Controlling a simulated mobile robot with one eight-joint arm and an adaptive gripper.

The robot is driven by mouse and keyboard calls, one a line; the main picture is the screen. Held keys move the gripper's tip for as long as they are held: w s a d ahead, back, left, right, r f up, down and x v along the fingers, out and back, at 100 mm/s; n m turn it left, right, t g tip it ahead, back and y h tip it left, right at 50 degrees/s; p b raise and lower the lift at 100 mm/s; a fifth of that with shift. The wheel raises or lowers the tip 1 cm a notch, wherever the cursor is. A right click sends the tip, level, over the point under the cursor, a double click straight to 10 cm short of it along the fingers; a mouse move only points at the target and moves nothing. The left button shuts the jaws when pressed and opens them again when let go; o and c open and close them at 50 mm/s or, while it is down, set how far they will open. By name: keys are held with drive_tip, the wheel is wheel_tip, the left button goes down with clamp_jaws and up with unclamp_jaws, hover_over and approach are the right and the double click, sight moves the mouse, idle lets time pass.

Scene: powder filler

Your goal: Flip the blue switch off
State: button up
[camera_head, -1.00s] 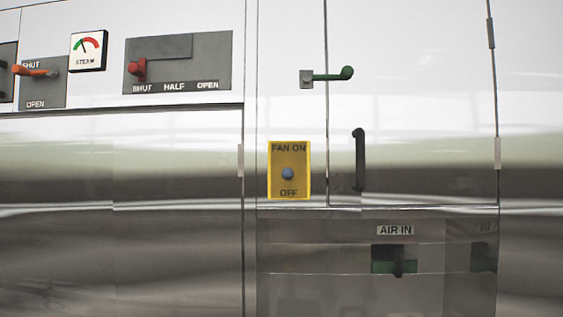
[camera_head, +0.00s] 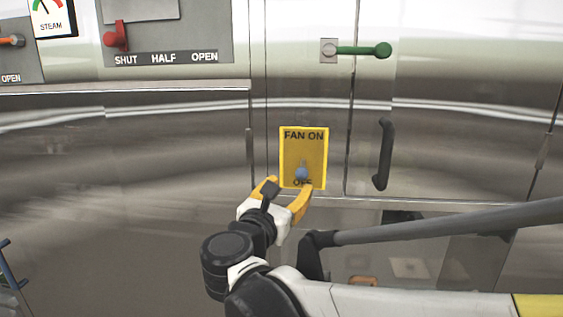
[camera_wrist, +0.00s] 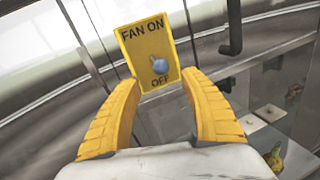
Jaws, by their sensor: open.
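The blue switch (camera_head: 301,174) is a small ball-ended lever on a yellow plate (camera_head: 304,146), marked FAN ON at the top and OFF at the bottom. In the head view its ball sits low and partly covers OFF. In the wrist view the blue ball (camera_wrist: 158,65) shows just above OFF. I cannot tell for certain which way the lever is set. My gripper (camera_head: 287,187) is open and empty, its yellow fingers at the plate's lower edge. In the wrist view the fingers (camera_wrist: 160,82) lie either side of the plate's lower part; contact cannot be told.
A black handle (camera_head: 383,154) and a green lever (camera_head: 364,50) stick out right of the plate. A red lever (camera_head: 116,37) is on a grey panel at upper left. A glossy steel wall surrounds the plate. The wrist view shows a clear-fronted compartment (camera_wrist: 275,95) at lower right.

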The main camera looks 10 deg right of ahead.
sight(300, 175)
drive_tip(key=p+x, duration=0.1)
drive_tip(key=x, duration=0.8)
drive_tip(key=shift+w+d, duration=0.15)
drive_tip(key=shift+w, duration=0.05)
